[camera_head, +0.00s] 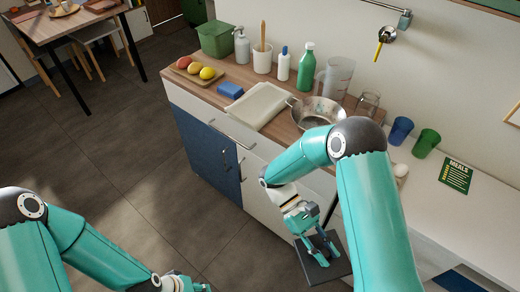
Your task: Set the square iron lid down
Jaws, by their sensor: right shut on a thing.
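The square iron lid (338,268) is a dark, flat plate low in the head view, right of centre. My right gripper (318,250) is over it, pointing down and shut on it; the exact grip point is hard to make out. The lid appears in front of the counter's lower part, and I cannot tell whether anything touches its underside. My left gripper (188,284) is at the bottom edge, partly cut off, and its fingers cannot be read. The gas hob is not clearly visible; my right arm covers much of that area.
Blue (400,130) and green (426,143) cups stand on the white top at right.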

